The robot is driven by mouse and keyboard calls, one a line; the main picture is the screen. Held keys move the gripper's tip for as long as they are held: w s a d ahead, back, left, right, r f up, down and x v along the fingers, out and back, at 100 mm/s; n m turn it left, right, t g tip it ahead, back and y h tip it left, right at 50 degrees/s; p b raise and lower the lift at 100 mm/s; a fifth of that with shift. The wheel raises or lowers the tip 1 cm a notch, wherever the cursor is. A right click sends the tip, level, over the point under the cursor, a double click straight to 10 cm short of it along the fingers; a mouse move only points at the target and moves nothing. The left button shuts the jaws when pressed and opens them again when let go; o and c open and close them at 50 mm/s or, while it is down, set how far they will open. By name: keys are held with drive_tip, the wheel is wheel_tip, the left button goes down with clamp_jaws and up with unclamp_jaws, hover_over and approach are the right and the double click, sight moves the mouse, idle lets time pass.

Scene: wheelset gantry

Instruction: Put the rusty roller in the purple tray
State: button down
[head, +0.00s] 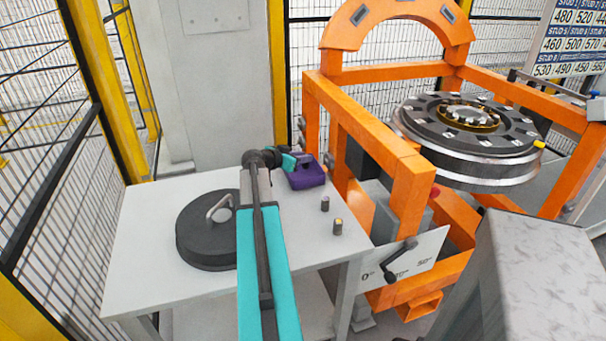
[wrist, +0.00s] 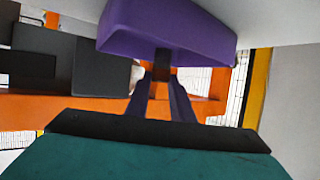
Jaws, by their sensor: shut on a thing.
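The purple tray (head: 305,175) stands at the back right of the grey table, and it fills the top of the wrist view (wrist: 165,35), which looks upside down. My gripper (wrist: 161,76) is shut on a small dark brown piece, which I take for the rusty roller (wrist: 162,57). The roller shows in front of the tray's near wall; I cannot tell how high it is over the tray. In the head view my gripper (head: 290,160) is at the tray's left back side, and the roller is hidden there.
Two small cylinders, a grey one (head: 325,204) and one with a yellowish top (head: 338,227), stand on the table (head: 150,215) in front of the tray. A black round lid with a handle (head: 205,240) lies at left. The orange gantry frame (head: 375,135) rises close to the right.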

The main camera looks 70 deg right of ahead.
drive_tip(key=c, duration=1.5)
unclamp_jaws()
drive_tip(key=shift+o, duration=0.2)
drive_tip(key=shift+a, duration=0.1)
drive_tip(key=b+v, duration=0.2)
drive_tip(key=v, duration=1)
drive_tip(key=shift+r, duration=0.2)
